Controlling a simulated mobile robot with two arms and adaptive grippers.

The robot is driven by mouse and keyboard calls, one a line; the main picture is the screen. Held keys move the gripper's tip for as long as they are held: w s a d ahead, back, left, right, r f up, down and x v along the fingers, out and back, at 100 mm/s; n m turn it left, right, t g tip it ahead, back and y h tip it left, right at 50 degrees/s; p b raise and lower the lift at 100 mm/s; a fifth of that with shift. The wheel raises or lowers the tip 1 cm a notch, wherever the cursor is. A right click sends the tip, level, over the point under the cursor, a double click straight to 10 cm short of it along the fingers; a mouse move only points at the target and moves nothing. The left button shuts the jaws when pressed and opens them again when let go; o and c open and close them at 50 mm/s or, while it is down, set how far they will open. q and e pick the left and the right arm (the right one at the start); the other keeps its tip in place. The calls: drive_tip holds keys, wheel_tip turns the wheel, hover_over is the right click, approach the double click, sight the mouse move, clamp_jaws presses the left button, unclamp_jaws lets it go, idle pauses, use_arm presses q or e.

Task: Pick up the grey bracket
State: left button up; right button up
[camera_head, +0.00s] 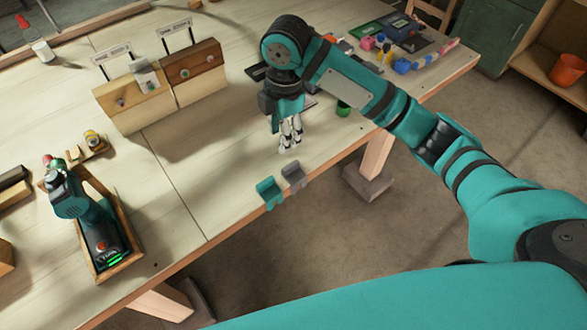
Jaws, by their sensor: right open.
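The grey bracket (294,174) lies at the front edge of the workbench, a small bent piece. A similar teal bracket (270,193) lies just to its left, close beside it. My right gripper (290,147) points down a little behind the grey bracket in the picture, open and empty, apart from both brackets. Its exact height over the bench is hard to tell. My left gripper is not in view.
Two wooden blocks with labels, the left one (130,108) and the right one (190,75), stand at the back. Coloured small items and a dark mat (405,35) lie at the right end. The bench middle is mostly clear.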

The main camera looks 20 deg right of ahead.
wheel_tip(320, 180, up, 3)
drive_tip(key=w+d, duration=0.1)
drive_tip(key=d, duration=0.1)
drive_tip(key=n+p, duration=0.1)
drive_tip(key=p, duration=0.2)
hover_over(290, 165)
drive_tip(key=shift+h, duration=0.4)
drive_tip(key=f, duration=1.1)
drive_tip(key=shift+s+a+f, duration=0.1)
drive_tip(key=shift+s+f, duration=0.15)
drive_tip(key=shift+f, duration=0.05)
drive_tip(key=shift+f+p, duration=0.35)
drive_tip(key=shift+f, duration=0.2)
wheel_tip(290, 165, down, 4)
drive_tip(key=shift+w+r+p, duration=0.15)
drive_tip(key=shift+p, duration=0.55)
drive_tip(key=shift+f, duration=0.4)
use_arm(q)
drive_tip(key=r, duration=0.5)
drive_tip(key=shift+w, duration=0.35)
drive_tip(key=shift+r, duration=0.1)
use_arm(e)
clamp_jaws()
